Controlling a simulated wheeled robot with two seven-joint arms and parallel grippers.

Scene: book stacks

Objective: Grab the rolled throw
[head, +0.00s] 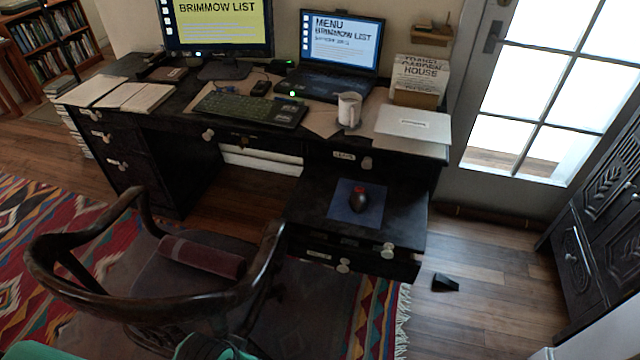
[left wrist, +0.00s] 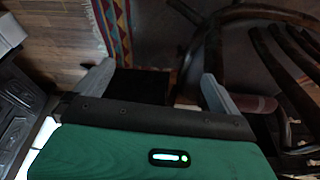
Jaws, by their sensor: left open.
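The rolled throw (head: 201,256) is a maroon roll lying on the seat of the dark wooden armchair (head: 70,290), inside the curved armrest. In the left wrist view the throw (left wrist: 254,103) shows in part at the right, beyond the right finger and partly covered by chair parts. My left gripper (left wrist: 158,76) is open, with two grey fingers wide apart and nothing held between them. In the head view only green parts of my left arm show at the bottom edge, near the chair. My right gripper is not in view.
A dark desk (head: 320,160) with monitor, laptop, keyboard and mug stands behind the chair. Its pulled-out drawer (head: 310,215) carries a blue mat with a dark object. A black wedge (head: 445,283) lies on the floor. Carved cabinet (head: 590,230) stands right. Floor between is mostly clear.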

